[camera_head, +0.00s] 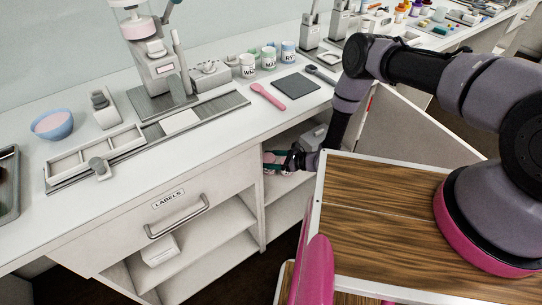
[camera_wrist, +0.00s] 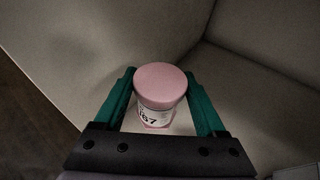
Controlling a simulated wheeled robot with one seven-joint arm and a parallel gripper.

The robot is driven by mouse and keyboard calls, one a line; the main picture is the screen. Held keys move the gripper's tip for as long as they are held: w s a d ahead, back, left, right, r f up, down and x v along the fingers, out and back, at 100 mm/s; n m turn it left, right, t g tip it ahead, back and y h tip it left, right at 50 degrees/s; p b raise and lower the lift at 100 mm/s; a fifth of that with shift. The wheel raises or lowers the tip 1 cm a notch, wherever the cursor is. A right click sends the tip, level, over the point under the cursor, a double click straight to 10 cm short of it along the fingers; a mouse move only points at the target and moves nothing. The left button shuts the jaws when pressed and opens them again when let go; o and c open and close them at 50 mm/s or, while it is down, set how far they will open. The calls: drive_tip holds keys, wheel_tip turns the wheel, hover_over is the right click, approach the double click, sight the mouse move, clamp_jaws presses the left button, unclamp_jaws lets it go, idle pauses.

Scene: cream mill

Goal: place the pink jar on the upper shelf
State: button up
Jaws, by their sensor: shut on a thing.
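The pink jar (camera_wrist: 160,88) has a pink lid and a white label with dark print. In the wrist view it stands between the green fingers of my gripper (camera_wrist: 162,100), which is shut on it. In the head view my gripper (camera_head: 275,160) is inside the open cabinet below the counter, and a little of the pink jar (camera_head: 269,157) shows there. A pale shelf (camera_head: 283,187) lies below my gripper in this cabinet. I cannot tell whether the jar's base touches the shelf.
The open cabinet door (camera_head: 405,137) stands to the right of my forearm. A labels drawer (camera_head: 180,205) is to the left, above open shelves. Jars, a pink spatula (camera_head: 267,96) and a dark mat (camera_head: 296,86) lie on the counter above.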

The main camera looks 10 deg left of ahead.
wheel_tip(320, 180, down, 5)
drive_tip(key=shift+a, duration=0.15)
drive_tip(key=shift+f, duration=1.9)
drive_tip(key=shift+f, duration=0.15)
drive_tip(key=o, duration=1.3)
drive_tip(key=shift+d+r, duration=0.25)
drive_tip(key=shift+d, duration=0.15)
drive_tip(key=v, duration=1.1)
drive_tip(key=shift+d, duration=0.2)
